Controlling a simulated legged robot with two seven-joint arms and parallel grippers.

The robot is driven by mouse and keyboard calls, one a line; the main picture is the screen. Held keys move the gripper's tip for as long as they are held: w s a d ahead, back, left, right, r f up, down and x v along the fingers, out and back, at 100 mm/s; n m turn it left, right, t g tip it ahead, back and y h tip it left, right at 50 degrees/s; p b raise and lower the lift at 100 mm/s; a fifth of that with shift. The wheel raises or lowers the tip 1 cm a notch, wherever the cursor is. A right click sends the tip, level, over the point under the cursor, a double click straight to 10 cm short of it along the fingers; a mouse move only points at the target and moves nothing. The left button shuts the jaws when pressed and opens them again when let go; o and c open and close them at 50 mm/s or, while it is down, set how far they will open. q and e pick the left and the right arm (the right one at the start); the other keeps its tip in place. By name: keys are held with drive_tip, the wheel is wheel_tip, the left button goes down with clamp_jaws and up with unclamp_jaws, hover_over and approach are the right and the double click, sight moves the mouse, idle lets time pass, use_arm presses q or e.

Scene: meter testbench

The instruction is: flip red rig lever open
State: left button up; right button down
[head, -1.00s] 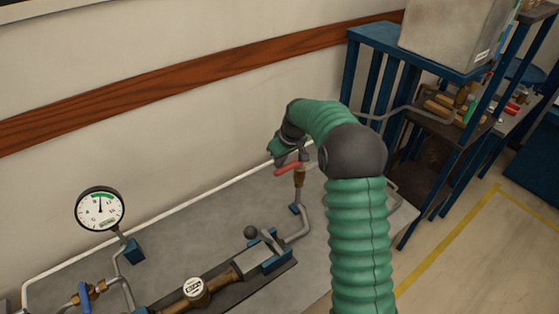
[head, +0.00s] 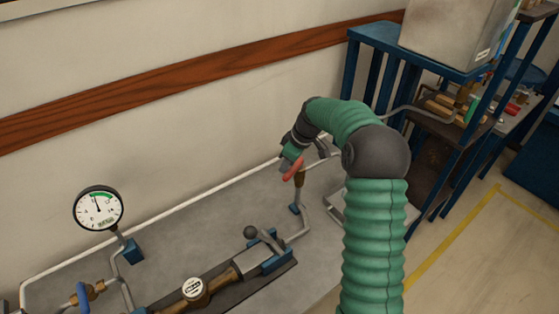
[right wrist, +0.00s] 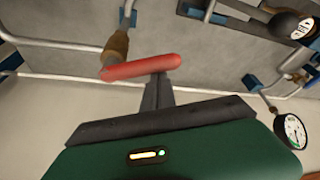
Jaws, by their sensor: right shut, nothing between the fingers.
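The red lever (head: 293,169) sits on top of a brass valve (head: 299,182) on an upright pipe at the right part of the bench. It points toward the near side in the head view. In the right wrist view the red lever (right wrist: 142,68) lies crosswise, one end at the brass valve (right wrist: 116,46). My right gripper (right wrist: 157,92) has its dark fingers together right at the lever's side; whether they touch cannot be told. In the head view the right gripper (head: 292,155) is partly hidden by its own wrist. My left gripper is not in view.
A pressure gauge (head: 98,208) and a blue-handled valve (head: 83,295) stand at the left. A meter (head: 194,290) in a clamp lies on the grey bench (head: 205,240). A blue rack (head: 385,40) stands at the right behind my arm.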

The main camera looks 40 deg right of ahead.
drive_tip(key=s+n, duration=0.2)
drive_tip(key=n, duration=0.1)
drive_tip(key=shift+d+y, duration=0.25)
drive_tip(key=shift+y, duration=0.15)
drive_tip(key=s+d+n+g+y+p, duration=0.1)
drive_tip(key=s+d+n+g+p, duration=0.2)
drive_tip(key=n, duration=0.6)
drive_tip(key=s+d+p, duration=0.1)
drive_tip(key=p, duration=0.1)
drive_tip(key=shift+s+d+y+p, duration=0.2)
drive_tip(key=shift+d+y+p, duration=0.05)
drive_tip(key=shift+y+p, duration=0.15)
